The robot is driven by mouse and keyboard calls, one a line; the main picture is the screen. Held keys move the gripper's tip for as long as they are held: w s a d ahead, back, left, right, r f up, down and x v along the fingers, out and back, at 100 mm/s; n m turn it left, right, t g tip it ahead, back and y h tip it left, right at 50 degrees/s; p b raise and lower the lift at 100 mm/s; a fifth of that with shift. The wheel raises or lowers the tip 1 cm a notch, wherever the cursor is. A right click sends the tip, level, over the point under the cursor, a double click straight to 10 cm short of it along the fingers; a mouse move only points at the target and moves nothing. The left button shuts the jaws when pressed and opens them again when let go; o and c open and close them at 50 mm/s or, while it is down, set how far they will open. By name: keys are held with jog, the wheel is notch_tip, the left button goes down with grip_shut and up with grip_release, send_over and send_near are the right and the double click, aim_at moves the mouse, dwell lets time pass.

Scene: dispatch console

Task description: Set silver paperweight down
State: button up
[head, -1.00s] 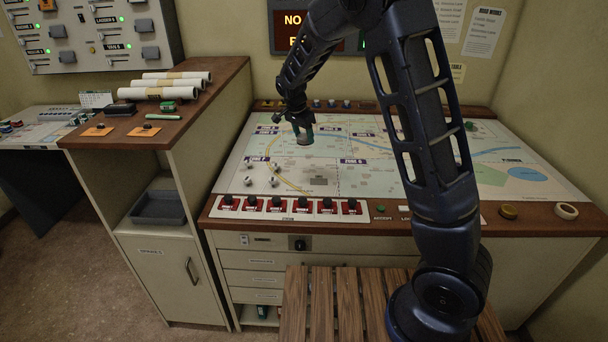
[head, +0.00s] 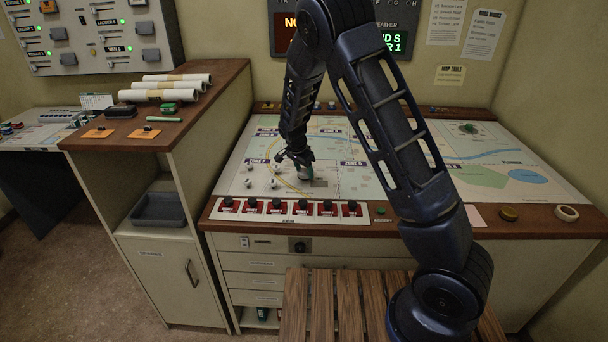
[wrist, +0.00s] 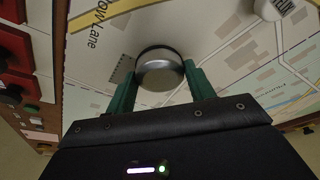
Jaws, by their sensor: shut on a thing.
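The silver paperweight (wrist: 160,72) is a round, shiny metal piece between the two green fingers of my gripper (wrist: 154,88) in the wrist view. My gripper is shut on it. In the head view my gripper (head: 303,172) is low over the front middle of the map table (head: 380,185), and the paperweight (head: 304,178) shows only as a small piece at the fingertips. I cannot tell whether its underside touches the map.
Several small white pieces (head: 273,183) stand on the map left of my gripper. A row of red switches (head: 278,207) runs along the front edge. A tape roll (head: 567,212) lies at the front right. The map's right side is mostly clear.

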jog(key=shift+f, duration=0.95)
jog(key=shift+f, duration=0.1)
jog(key=o, duration=1.3)
jog(key=v, duration=1.2)
jog(key=shift+d, duration=0.1)
